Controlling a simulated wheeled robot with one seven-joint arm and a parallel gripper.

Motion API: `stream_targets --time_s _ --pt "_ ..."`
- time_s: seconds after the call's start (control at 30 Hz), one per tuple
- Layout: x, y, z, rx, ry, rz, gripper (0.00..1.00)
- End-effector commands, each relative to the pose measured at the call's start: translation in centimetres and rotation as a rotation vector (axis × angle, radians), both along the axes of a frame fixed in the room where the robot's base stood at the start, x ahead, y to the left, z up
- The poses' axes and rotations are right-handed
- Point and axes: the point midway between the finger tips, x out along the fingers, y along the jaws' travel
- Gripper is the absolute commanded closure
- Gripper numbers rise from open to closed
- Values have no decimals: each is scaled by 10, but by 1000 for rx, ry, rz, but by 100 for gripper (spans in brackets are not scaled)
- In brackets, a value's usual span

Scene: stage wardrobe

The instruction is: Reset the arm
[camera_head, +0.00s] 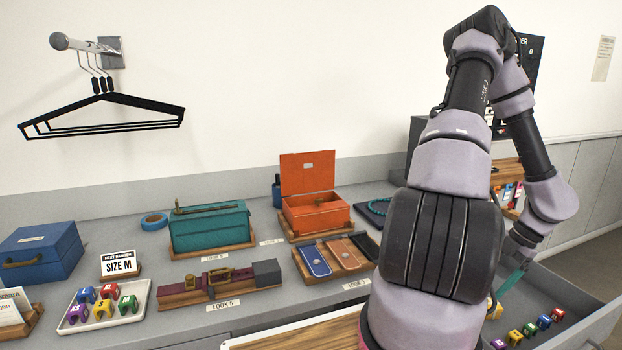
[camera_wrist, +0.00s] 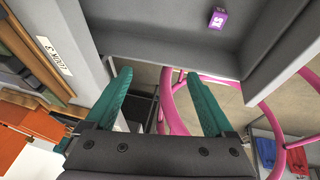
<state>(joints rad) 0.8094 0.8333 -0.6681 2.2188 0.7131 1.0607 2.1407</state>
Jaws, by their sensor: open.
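My arm rises on the right of the head view and bends down at the far right. My gripper (camera_wrist: 159,76) shows in the wrist view as two teal fingers set wide apart, with nothing between them. In the head view only a bit of a teal finger (camera_head: 514,280) shows, low over the open grey drawer (camera_head: 590,318); the rest is hidden behind my arm. In the wrist view the drawer's wall (camera_wrist: 160,62) lies just beyond the fingertips, with a purple size marker (camera_wrist: 217,18) inside it.
The counter holds a teal box (camera_head: 210,230), an orange open box (camera_head: 318,213), a belt (camera_head: 205,287), a blue box (camera_head: 42,250) and a white tray (camera_head: 70,326) of size markers. Several markers (camera_head: 530,329) lie in the drawer. Pink tubing (camera_wrist: 172,105) shows below the gripper.

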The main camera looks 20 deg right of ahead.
Motion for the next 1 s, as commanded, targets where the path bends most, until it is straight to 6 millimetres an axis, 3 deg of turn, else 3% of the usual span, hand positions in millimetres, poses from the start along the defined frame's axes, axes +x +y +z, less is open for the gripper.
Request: stream_targets --time_s 0.17,0.33,0.5,0.6,0.8,0.97,1.0 --pt "45 13 34 -58 -126 257 12" --pt "100 42 82 -149 -298 641 12" --pt "156 96 150 -293 -522 1188 12" --pt "178 133 189 -389 -641 1519 12" --pt "197 211 261 -608 -845 2193 12" --pt "191 271 312 -813 -945 2745 12" --pt "187 285 323 860 945 -2852 12"
